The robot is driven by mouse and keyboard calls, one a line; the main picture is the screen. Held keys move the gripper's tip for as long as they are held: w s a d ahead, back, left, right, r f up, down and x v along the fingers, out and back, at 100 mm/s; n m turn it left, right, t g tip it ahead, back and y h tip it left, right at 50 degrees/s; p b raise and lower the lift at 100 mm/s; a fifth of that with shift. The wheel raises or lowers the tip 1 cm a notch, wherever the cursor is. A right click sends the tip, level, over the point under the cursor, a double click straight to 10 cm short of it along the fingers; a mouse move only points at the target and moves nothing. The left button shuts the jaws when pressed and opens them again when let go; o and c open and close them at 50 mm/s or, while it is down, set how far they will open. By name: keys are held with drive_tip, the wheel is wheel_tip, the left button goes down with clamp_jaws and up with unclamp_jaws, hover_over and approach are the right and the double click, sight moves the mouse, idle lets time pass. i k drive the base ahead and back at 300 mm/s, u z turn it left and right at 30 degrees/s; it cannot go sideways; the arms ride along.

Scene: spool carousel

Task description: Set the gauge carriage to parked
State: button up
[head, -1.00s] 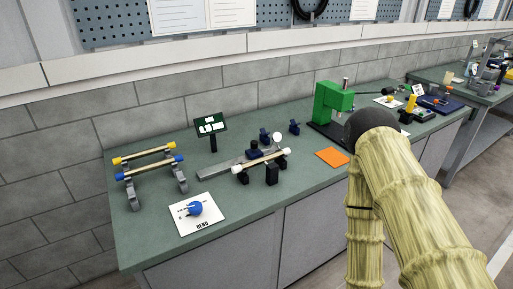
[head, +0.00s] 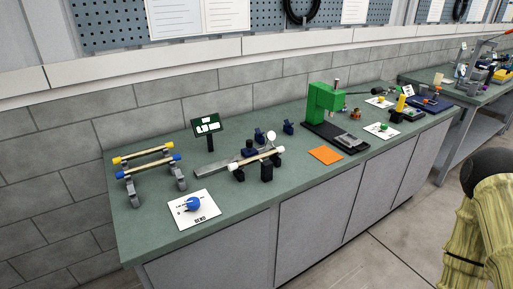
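In the head view, a dial gauge with a round white face (head: 271,135) stands behind a rod with pale ends, over a grey rail (head: 212,168) on the green bench. A dark block (head: 249,151) sits on the rail left of the gauge; I cannot tell which part is the carriage. The rod (head: 256,159) rests across dark supports. My arm shows at the lower right edge in a yellowish sleeve, away from the rail. My gripper is not in the picture.
A small green sign (head: 206,127) stands behind the rail. A rod rack (head: 134,193) and a white card with a blue knob (head: 193,204) are at the left. A green press (head: 322,101) and an orange mat (head: 326,156) are to the right.

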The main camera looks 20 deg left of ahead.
sight(249, 151)
drive_tip(key=k, duration=0.1)
drive_tip(key=u, duration=0.95)
